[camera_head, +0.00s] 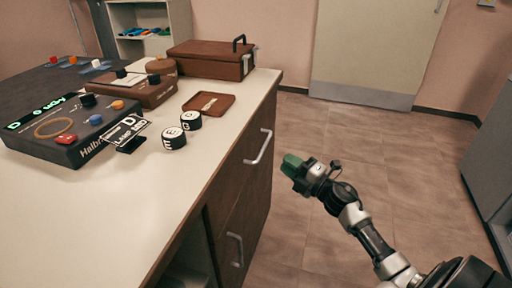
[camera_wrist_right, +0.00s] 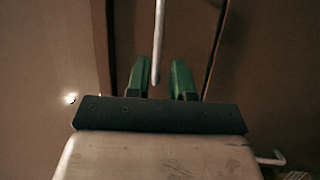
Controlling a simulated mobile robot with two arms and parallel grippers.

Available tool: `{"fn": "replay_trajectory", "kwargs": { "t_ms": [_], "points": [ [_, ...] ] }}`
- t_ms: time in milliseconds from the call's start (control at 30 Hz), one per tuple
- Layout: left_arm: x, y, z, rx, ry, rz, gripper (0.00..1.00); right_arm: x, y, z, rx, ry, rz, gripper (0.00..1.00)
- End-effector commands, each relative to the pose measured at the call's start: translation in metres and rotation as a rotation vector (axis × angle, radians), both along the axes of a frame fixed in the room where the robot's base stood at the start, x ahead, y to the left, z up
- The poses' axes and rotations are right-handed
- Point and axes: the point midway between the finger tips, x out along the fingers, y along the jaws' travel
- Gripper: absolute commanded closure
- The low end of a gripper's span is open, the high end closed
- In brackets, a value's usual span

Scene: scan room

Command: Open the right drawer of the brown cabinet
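The brown cabinet (camera_head: 224,185) stands on the left under a pale countertop, its front facing right. The farther drawer front, the right one when facing the cabinet, carries a metal bar handle (camera_head: 265,148) and looks closed. My right gripper (camera_head: 292,164), with green fingers, is just right of the farther handle, with a small gap showing. In the right wrist view my right gripper (camera_wrist_right: 160,80) is open, and a metal handle bar (camera_wrist_right: 158,40) lines up between its fingers. My left gripper is out of view.
The countertop (camera_head: 110,205) holds a dark panel (camera_head: 70,130), a brown case (camera_head: 210,60), a brown tray (camera_head: 208,103) and two round lettered blocks (camera_head: 174,138). Tiled floor (camera_head: 325,125) is clear beside the cabinet. A grey unit (camera_head: 490,160) stands at the right.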

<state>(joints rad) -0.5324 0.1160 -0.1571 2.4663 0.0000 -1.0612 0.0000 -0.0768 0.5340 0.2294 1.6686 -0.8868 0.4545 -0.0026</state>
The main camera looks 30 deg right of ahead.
Motion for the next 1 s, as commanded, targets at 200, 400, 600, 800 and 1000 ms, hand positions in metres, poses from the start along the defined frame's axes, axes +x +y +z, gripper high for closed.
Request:
{"fn": "replay_trajectory", "kwargs": {
  "t_ms": [200, 400, 600, 800, 1000],
  "points": [
    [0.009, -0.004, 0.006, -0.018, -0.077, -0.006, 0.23, 0.038, 0.011, 0.008, 0.002, -0.003, -0.001, 0.78],
    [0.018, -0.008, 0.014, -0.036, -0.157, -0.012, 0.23, 0.071, 0.022, 0.014, 0.002, -0.001, -0.001, 0.78],
    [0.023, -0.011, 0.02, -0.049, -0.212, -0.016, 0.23, 0.089, 0.028, 0.016, 0.004, 0.0, -0.003, 0.78],
    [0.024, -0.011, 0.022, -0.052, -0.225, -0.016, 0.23, 0.093, 0.029, 0.017, 0.003, 0.002, -0.002, 0.78],
    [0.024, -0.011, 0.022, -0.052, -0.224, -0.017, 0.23, 0.092, 0.029, 0.017, 0.003, 0.002, -0.002, 0.87]
  ]
}}
